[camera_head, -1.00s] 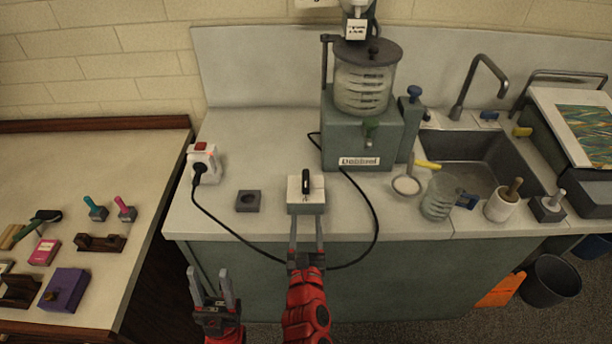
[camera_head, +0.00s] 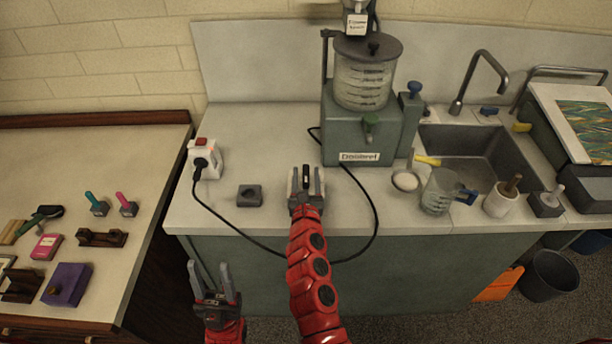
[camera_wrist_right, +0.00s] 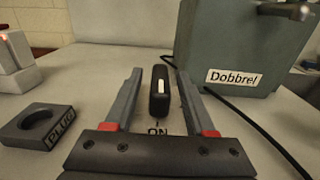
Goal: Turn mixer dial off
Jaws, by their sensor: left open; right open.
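The dial (camera_head: 306,171) is a black upright bar-shaped knob on a small pale box top. The bar lines up with the fingers. My right gripper (camera_head: 306,178) is open, with one finger on each side of the knob; small gaps show on both sides. My left gripper (camera_head: 214,278) is open and empty, low in front of the counter. The mixer (camera_head: 364,130), labelled "Dobbrel", stands behind to the right.
A black cable (camera_head: 226,230) loops from the white socket block (camera_head: 205,157) around the dial to the mixer. A dark block with a round recess, labelled "PLUG" (camera_wrist_right: 42,124), lies left of the dial. A measuring jug (camera_head: 438,192) and small dish (camera_head: 406,181) stand to the right.

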